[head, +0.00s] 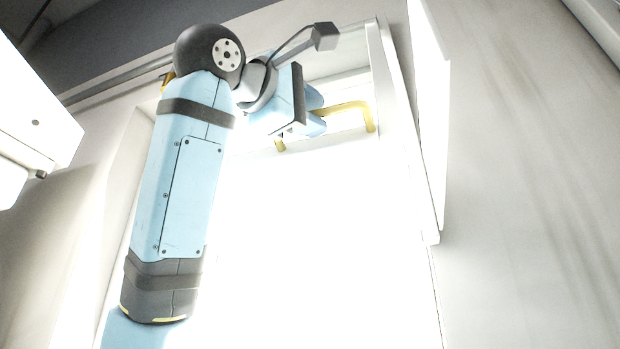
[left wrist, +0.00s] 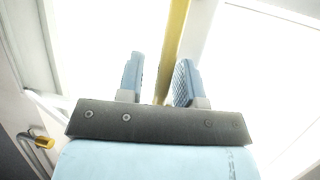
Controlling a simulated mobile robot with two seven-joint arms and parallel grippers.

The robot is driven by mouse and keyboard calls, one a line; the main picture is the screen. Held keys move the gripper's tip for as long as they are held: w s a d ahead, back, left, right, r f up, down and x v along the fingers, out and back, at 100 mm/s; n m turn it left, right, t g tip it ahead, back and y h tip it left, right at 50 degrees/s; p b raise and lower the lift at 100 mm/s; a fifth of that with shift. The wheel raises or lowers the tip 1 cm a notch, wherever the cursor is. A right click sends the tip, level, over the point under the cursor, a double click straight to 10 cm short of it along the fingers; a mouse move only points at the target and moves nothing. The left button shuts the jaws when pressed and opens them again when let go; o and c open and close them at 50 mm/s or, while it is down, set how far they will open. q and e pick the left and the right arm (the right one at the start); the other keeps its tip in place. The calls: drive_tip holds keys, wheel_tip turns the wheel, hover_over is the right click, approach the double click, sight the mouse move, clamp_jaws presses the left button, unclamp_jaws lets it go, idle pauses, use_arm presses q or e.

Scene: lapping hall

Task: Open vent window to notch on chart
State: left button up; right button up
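The vent window (head: 345,88) is a white framed sash high in the head view, above a glaring bright pane. A yellow bar handle (head: 350,106) is on its lower part. My left gripper (head: 318,112) is raised to this handle. In the left wrist view, its two blue fingers (left wrist: 158,80) stand apart, with the yellow bar (left wrist: 173,45) running between them. The bar is closer to the right finger, and a gap shows at the left finger. I cannot tell whether either finger touches it. No chart is readable. My right gripper is out of view.
A white panel (head: 430,115) stands out from the wall right of the window. A white box-like fixture (head: 35,115) is at the left. A yellow-tipped metal fitting (left wrist: 42,142) shows at the left wrist view's lower left. Bare wall (head: 530,180) fills the right side.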

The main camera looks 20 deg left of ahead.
use_arm(q)
drive_tip(key=shift+s+d, duration=0.1)
drive_tip(key=shift+f, duration=0.1)
drive_tip(key=shift+b+v, duration=2.5)
drive_tip(key=shift+v, duration=4.4)
